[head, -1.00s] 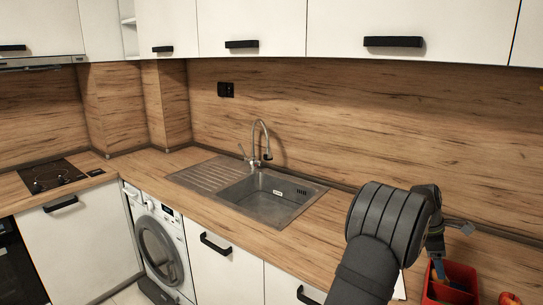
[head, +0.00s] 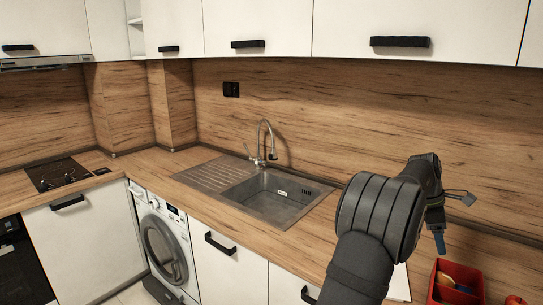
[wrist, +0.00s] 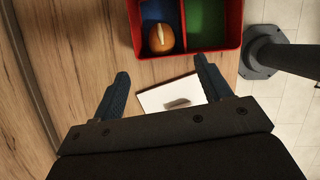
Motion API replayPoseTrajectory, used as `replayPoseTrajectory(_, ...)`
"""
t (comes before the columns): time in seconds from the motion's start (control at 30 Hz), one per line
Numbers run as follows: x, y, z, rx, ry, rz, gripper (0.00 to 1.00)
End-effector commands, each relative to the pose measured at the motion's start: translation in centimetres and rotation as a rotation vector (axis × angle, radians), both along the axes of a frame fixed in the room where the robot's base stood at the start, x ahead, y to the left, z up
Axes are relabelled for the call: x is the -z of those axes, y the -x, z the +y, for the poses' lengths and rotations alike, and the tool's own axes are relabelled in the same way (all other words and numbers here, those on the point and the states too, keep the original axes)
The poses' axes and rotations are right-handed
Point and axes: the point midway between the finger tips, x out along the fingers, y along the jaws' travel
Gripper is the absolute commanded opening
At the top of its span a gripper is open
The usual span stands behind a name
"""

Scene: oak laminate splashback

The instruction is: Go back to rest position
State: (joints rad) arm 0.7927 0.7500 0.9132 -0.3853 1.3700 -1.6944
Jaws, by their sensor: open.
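My gripper (head: 440,243) is open and empty, raised above the right part of the counter. Its two blue fingers are spread wide in the wrist view (wrist: 163,88), with nothing between the tips. In the head view my own arm hides part of the counter and one of the fingers.
A red box (head: 438,295) stands on the counter below my gripper; in the wrist view it (wrist: 137,40) has blue and green compartments, with an orange-brown round item (wrist: 161,38) in the blue one. A white card (wrist: 153,100) lies beside it. A sink (head: 240,218) is left.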

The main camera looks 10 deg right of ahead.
Motion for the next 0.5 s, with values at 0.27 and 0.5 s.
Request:
replayPoseTrajectory(0.27, -0.3, 0.0, 0.2, 0.002, -0.004, 0.003, 0.71)
replayPoseTrajectory(0.5, 4.2, 0.9, -1.5, 0.001, -0.003, 0.002, 0.71)
